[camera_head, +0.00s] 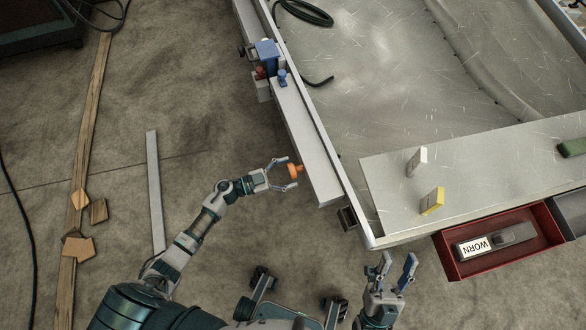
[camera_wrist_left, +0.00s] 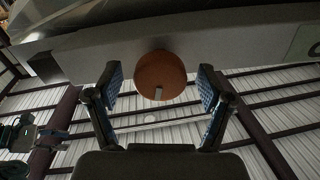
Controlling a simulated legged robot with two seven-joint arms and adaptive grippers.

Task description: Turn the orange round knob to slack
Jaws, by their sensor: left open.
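The orange round knob (camera_head: 294,171) sits on the side of the long grey beam (camera_head: 309,150) in the head view. In the left wrist view the knob (camera_wrist_left: 160,74) is a round orange disc with a small pale mark near its lower edge. My left gripper (camera_head: 288,173) is open, with its fingers on either side of the knob. In the left wrist view, gaps show between the knob and both blue-padded fingers (camera_wrist_left: 162,86). My right gripper (camera_head: 397,268) is open and empty, below the grey bench corner.
A blue clamp-like part (camera_head: 267,54) sits farther up the beam. A white block (camera_head: 417,161) and a yellow block (camera_head: 432,201) stand on the metal bench (camera_head: 480,165). A red drawer (camera_head: 462,268) holds a tool labelled WORN. Wood scraps (camera_head: 78,246) lie at left.

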